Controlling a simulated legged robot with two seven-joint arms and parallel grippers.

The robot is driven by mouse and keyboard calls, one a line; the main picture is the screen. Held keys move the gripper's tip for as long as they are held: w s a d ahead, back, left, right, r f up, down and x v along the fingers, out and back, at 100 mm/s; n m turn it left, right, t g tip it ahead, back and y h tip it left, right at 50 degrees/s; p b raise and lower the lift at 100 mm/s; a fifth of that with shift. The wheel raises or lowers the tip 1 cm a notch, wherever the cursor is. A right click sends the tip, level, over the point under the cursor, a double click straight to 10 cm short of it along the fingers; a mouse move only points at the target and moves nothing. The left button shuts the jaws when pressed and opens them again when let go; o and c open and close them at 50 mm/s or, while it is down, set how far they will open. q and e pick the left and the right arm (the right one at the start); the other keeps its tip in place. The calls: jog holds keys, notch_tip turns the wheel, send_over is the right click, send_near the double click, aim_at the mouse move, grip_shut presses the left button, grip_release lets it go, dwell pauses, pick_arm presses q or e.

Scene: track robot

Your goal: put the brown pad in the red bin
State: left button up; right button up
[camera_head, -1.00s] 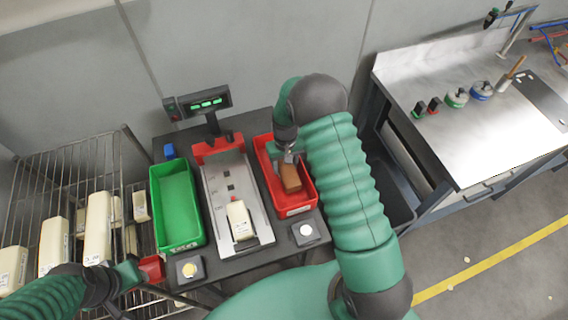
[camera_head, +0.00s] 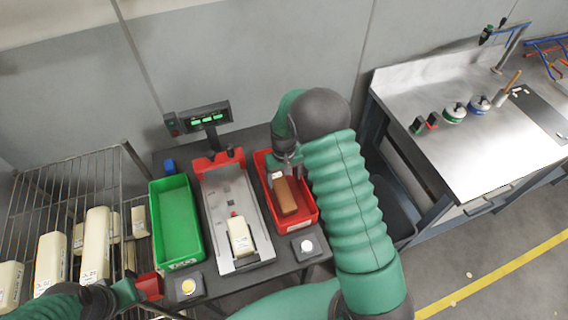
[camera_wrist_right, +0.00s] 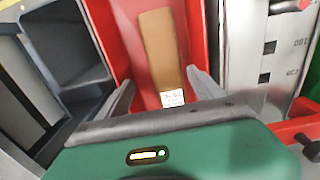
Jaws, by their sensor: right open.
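The brown pad (camera_head: 285,196) lies inside the red bin (camera_head: 310,219) on the right of the dark table. It also shows in the right wrist view (camera_wrist_right: 160,50), with a white label at its near end. My right gripper (camera_head: 280,165) is at the bin's far end, over the pad's far end. In the wrist view its two grey fingers (camera_wrist_right: 160,88) stand apart on either side of the pad's labelled end, with gaps between. My left gripper (camera_head: 140,288) is at the lower left near a red piece; its fingers cannot be made out.
A green bin (camera_head: 176,222) stands on the left of the table. A scale (camera_head: 226,190) with a cream block (camera_head: 239,236) is between the bins. A wire rack (camera_head: 65,185) with cream blocks is at left, a steel workbench (camera_head: 470,150) at right.

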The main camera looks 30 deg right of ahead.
notch_tip(320, 180, up, 14)
jog(key=b, duration=0.1)
jog(key=shift+a+r, duration=0.1)
jog(key=shift+r, duration=0.15)
